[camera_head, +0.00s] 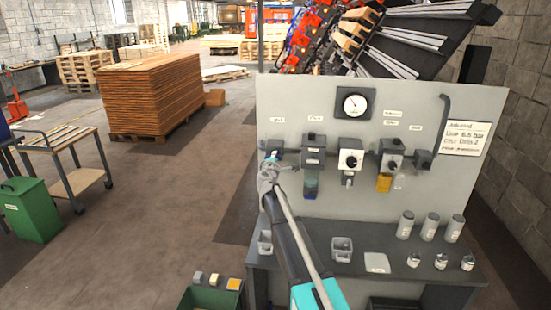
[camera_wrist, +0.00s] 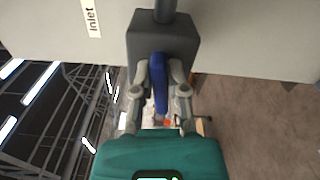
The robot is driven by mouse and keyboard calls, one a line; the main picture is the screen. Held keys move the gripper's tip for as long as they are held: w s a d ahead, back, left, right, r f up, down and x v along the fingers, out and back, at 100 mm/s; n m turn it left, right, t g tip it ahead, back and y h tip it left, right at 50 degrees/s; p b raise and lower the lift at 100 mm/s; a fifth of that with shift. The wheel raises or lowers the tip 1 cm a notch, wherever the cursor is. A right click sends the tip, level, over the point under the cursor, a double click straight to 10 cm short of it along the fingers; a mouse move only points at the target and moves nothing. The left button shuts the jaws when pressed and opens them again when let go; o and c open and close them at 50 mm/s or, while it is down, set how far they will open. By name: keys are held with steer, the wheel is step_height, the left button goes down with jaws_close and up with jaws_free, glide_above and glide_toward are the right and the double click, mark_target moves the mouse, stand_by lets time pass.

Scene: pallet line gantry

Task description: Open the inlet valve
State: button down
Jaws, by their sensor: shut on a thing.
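The inlet valve (camera_wrist: 163,40) is a dark grey block with a pipe, fixed to the grey panel, with a blue lever handle (camera_wrist: 160,85) standing out from it. A white label reading "Inlet" (camera_wrist: 92,17) is beside it in the wrist view. My gripper (camera_wrist: 162,78) is shut on the blue handle, one finger on each side. In the head view the valve (camera_head: 277,145) is at the panel's left edge, and my gripper (camera_head: 268,170) is at it, with the handle partly hidden by the fingers.
The panel (camera_head: 300,95) also carries a gauge (camera_head: 354,104), a filter unit with a blue bowl (camera_head: 311,180), a regulator knob (camera_head: 350,158) and a unit with a yellow bowl (camera_head: 385,182). A dark bench (camera_head: 330,275) with bins and canisters stands below.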

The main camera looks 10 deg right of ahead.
steer(key=shift+s+f+m, duration=0.1)
steer(key=shift+m, duration=0.8)
steer(key=c, duration=0.7)
jaws_free()
steer(key=shift+o, duration=0.2)
steer(key=v, duration=1.2)
